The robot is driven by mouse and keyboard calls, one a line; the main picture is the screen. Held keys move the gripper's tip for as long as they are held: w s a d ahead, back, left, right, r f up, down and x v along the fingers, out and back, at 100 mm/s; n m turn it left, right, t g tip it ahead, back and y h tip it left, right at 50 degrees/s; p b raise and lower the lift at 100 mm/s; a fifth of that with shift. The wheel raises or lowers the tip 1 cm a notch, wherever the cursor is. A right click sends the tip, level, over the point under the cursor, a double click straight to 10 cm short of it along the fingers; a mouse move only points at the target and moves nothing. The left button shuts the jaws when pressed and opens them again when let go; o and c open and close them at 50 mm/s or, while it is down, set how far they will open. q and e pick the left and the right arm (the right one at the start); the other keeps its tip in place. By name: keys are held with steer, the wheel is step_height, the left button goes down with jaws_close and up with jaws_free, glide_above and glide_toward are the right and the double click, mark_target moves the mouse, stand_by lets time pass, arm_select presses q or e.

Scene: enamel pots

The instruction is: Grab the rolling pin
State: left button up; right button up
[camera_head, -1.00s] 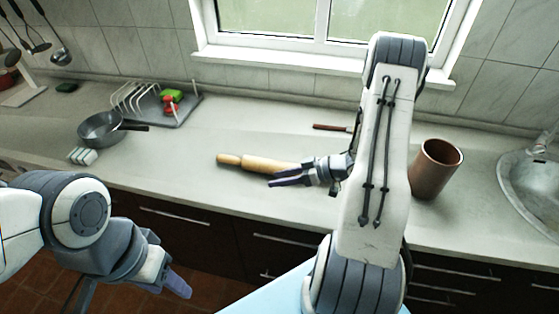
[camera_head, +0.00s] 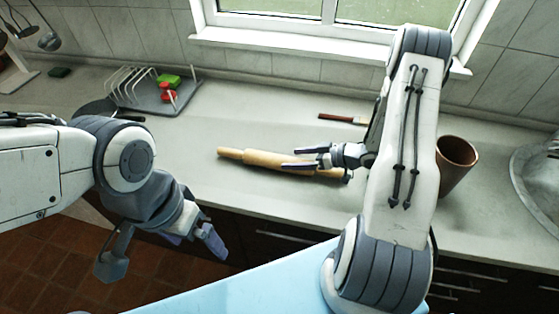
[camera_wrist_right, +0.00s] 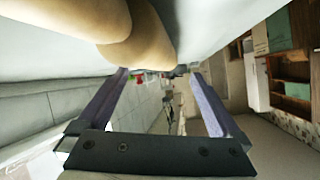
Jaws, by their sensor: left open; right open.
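The wooden rolling pin (camera_head: 262,158) lies on the grey counter, running from left to right, its right part partly hidden behind my right gripper. My left gripper (camera_head: 195,238) is open and empty, low in front of the counter's front edge.
A brown pot (camera_head: 457,165) stands right of my right arm, near the sink (camera_head: 535,180). A brush (camera_head: 340,118) lies behind the pin. A dish rack (camera_head: 150,95) stands at the back left, with a dark pan (camera_head: 95,108) partly hidden by my left arm.

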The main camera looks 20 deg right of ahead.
mark_target(286, 159)
steer(key=p+x, duration=0.1)
steer(key=x, duration=0.3)
steer(key=shift+w+f+p, duration=0.25)
steer(key=shift+p, duration=0.15)
steer(key=shift+w+a+f, duration=0.2)
jaws_close()
